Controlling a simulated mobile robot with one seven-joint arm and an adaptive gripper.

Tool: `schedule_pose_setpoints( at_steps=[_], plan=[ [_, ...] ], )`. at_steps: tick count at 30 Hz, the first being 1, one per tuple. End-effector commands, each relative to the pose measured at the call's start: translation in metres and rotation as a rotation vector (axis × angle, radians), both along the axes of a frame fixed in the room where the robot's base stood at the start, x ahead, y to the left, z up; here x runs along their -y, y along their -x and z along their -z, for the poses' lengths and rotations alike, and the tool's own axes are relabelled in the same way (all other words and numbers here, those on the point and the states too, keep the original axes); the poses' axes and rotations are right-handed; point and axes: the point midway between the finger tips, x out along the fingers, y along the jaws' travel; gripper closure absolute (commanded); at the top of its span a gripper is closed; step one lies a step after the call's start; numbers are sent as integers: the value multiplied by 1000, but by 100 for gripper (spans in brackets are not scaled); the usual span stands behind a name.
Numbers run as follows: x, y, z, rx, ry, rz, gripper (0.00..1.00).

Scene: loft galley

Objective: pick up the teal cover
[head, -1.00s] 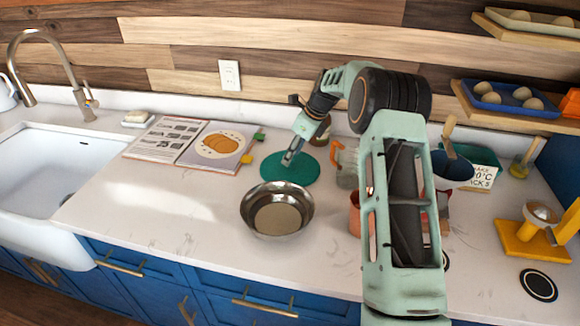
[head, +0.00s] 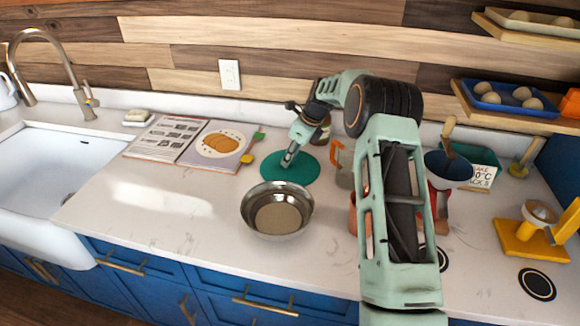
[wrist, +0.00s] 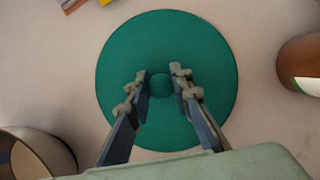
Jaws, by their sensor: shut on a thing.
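The teal cover (head: 303,172) is a flat round disc behind the steel bowl. It looks level and on or very near the counter; I cannot see a gap under it. In the wrist view the whole teal disc (wrist: 165,35) shows, with a small round knob (wrist: 160,86) at its middle. My gripper (head: 287,162) points down at the disc from above. In the wrist view its two fingertips (wrist: 160,76) stand on either side of the knob, shut on it.
The steel bowl (head: 250,212) stands just in front of the cover. An open book (head: 190,145) lies to the left. An orange-handled jar (head: 344,178) stands close on the right. A blue bowl (head: 449,172) is farther right. The front left counter is clear.

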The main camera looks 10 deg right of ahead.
Motion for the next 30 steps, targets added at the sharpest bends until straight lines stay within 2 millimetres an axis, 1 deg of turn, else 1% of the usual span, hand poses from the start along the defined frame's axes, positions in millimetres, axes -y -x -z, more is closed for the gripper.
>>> schedule_pose_setpoints(
  at_steps=[5,8,11,15,17,27,30],
  plan=[
    [0,0,-1,1,0,0,100],
    [0,-1,-6,2,1,0,100],
    [0,-1,-15,3,1,0,100],
    [1,1,-35,4,2,1,100],
    [1,7,-40,2,2,0,100],
    [1,43,-83,3,1,1,100],
    [2,56,-93,2,1,0,100]
  ],
)
